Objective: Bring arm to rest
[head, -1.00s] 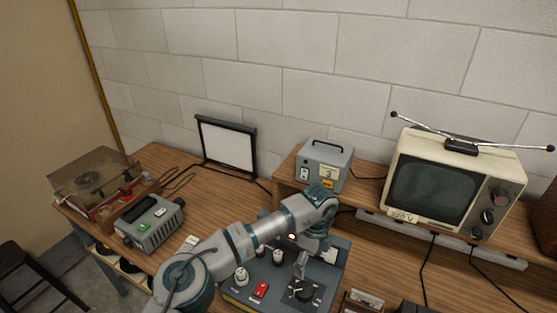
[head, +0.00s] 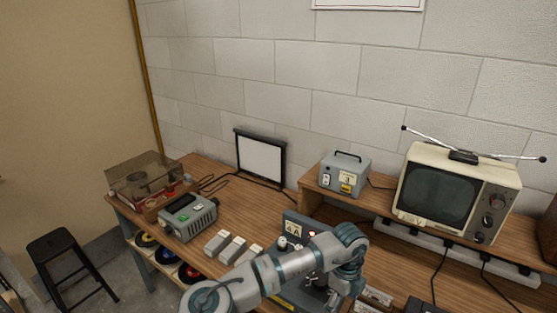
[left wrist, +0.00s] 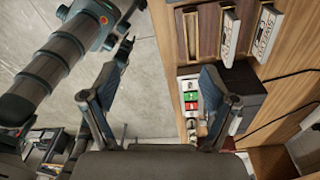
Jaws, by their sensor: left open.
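My left arm (head: 285,267) reaches in from the bottom of the head view, across the front of the grey control panel (head: 293,226), and hides most of it. The wrist bends downward, and my left gripper (head: 335,303) is at the bottom edge, partly cut off. In the left wrist view my left gripper (left wrist: 165,75) has its two fingers spread wide with nothing held between them. It hangs over the bench's front edge, with grey floor on one side.
The bench (head: 231,207) carries a turntable (head: 145,182), a grey meter box (head: 188,217), small grey blocks (head: 232,249), a light panel (head: 261,158), a grey instrument (head: 345,174) and an old television (head: 436,199). A black stool (head: 60,248) stands left. Floor shows in the wrist view (left wrist: 155,75).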

